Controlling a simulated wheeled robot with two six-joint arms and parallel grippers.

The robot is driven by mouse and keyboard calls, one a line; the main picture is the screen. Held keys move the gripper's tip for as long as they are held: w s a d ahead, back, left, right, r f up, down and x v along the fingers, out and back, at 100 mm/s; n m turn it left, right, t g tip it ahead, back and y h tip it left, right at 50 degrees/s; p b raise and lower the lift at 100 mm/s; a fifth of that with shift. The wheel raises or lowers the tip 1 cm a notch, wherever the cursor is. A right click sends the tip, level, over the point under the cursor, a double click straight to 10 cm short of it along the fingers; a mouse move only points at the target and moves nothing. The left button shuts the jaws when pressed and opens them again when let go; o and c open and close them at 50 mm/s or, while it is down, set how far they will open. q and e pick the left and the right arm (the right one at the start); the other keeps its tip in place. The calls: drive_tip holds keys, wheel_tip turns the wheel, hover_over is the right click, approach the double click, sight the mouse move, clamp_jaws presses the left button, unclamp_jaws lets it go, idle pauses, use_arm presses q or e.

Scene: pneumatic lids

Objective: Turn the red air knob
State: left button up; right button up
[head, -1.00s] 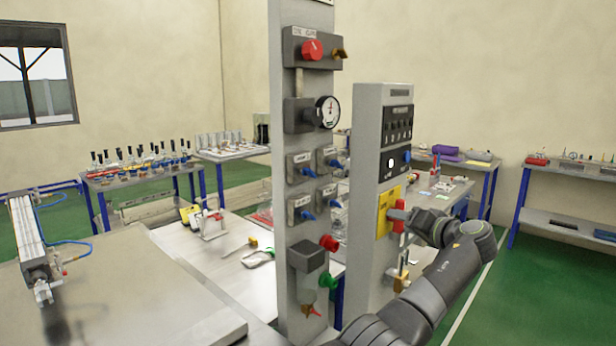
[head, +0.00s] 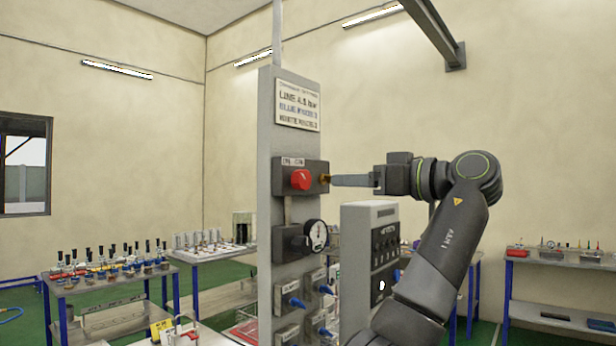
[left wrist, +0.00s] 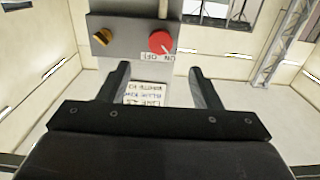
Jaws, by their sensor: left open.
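The red air knob (head: 300,180) is on a dark grey box high on the grey post, under a small ON/OFF label. In the left wrist view the knob (left wrist: 161,42) lies ahead of the fingertips, nearer the right-hand finger, with a pale mark on its face. My left gripper (head: 336,180) is at about the knob's height, its fingers pointing left at the box. In the left wrist view the gripper (left wrist: 157,76) is open, with nothing between its fingers. The head view does not show the exact gap to the knob. My right gripper is not in view.
A brass fitting (head: 324,179) sticks out of the box beside the knob. A gauge (head: 316,235) and several blue-handled valves sit lower on the post. A grey switch panel (head: 370,212) stands below my arm. A sign (head: 298,105) is above the knob.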

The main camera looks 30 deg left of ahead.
sight(305, 181)
use_arm(q)
drive_tip(key=a+p, duration=0.1)
drive_tip(key=a, duration=0.2)
drive_tip(key=a+p, duration=0.1)
drive_tip(key=a, duration=0.2)
drive_tip(key=a+p, duration=0.1)
drive_tip(key=a, duration=0.3)
drive_tip(key=shift+w+r, duration=0.15)
drive_tip(key=shift+w, duration=0.2)
drive_tip(key=shift+a+p, duration=0.3)
drive_tip(key=shift+a, duration=0.35)
drive_tip(key=shift+d, duration=0.1)
drive_tip(key=shift+c, duration=0.6)
drive_tip(key=c, duration=0.9)
drive_tip(key=shift+o, duration=0.2)
